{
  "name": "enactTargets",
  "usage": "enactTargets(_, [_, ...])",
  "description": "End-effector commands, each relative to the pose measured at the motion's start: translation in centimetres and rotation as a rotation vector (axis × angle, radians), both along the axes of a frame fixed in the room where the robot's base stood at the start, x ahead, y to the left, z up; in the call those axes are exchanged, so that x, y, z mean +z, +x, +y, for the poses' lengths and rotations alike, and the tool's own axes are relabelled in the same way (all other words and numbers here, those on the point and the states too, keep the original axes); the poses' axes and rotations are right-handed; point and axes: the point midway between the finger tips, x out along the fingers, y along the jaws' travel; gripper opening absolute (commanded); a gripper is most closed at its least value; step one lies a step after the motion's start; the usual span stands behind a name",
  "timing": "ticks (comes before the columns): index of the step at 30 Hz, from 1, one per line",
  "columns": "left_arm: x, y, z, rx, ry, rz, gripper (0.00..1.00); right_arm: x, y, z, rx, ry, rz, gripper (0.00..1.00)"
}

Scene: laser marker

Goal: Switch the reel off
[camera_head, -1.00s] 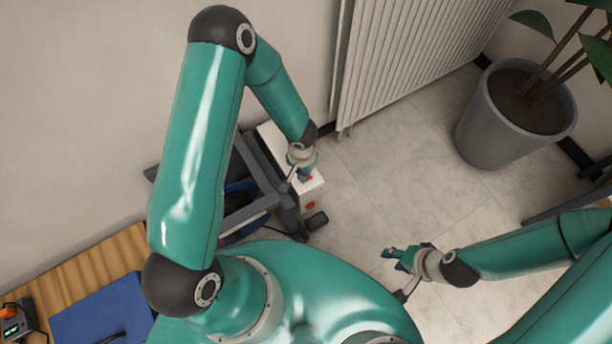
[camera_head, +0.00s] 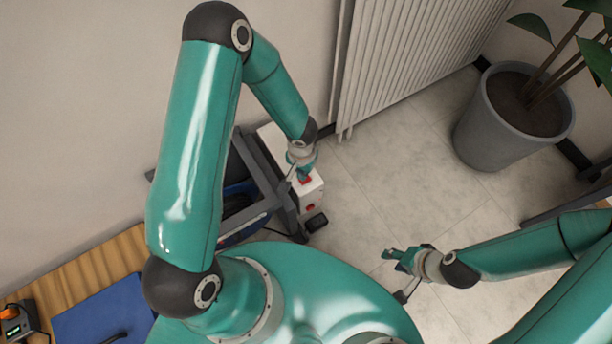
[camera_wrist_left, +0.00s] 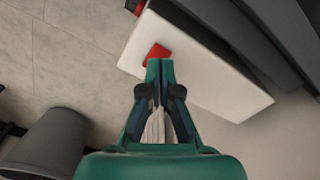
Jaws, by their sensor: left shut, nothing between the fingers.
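The reel unit has a white box (camera_head: 316,191) beside a dark frame (camera_head: 267,170) with blue cable (camera_head: 236,190), standing on the floor by the wall. A red switch (camera_head: 306,181) shows on top of the box, with another red part (camera_head: 311,206) on its side. My left gripper (camera_head: 303,175) is shut and empty, pointing down at the top switch. In the left wrist view its fingertips (camera_wrist_left: 160,66) overlap the edge of the red switch (camera_wrist_left: 157,52); I cannot tell whether they touch. My right gripper (camera_head: 393,255) hangs over open floor, away from the reel; its finger gap is unclear.
A radiator (camera_head: 410,55) stands behind the box. A grey plant pot (camera_head: 505,135) is at the right. A wooden bench (camera_head: 85,268) with a blue mat (camera_head: 105,310) is at the lower left. The tiled floor between box and pot is clear.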

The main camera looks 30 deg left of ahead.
Motion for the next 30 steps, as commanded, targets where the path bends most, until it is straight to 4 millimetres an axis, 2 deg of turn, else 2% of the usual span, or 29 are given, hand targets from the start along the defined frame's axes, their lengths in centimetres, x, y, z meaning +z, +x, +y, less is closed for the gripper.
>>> enactTargets(9, [2.9, 0.0, 0.0, 0.0, 0.0, -0.001, 0.0, 1.8, 0.0, 0.0, 0.0, 0.0, 0.0, 0.4])
enactTargets(15, [4.0, 0.0, 0.0, 0.0, 0.0, 0.001, 0.0, 2.5, 0.0, 0.0, 0.0, 0.0, 0.0, 0.4])
enactTargets(30, [4.1, 0.0, 0.0, 0.0, 0.0, 0.0, 0.0, 2.5, 0.0, 0.0, 0.0, 0.0, 0.0, 0.4])
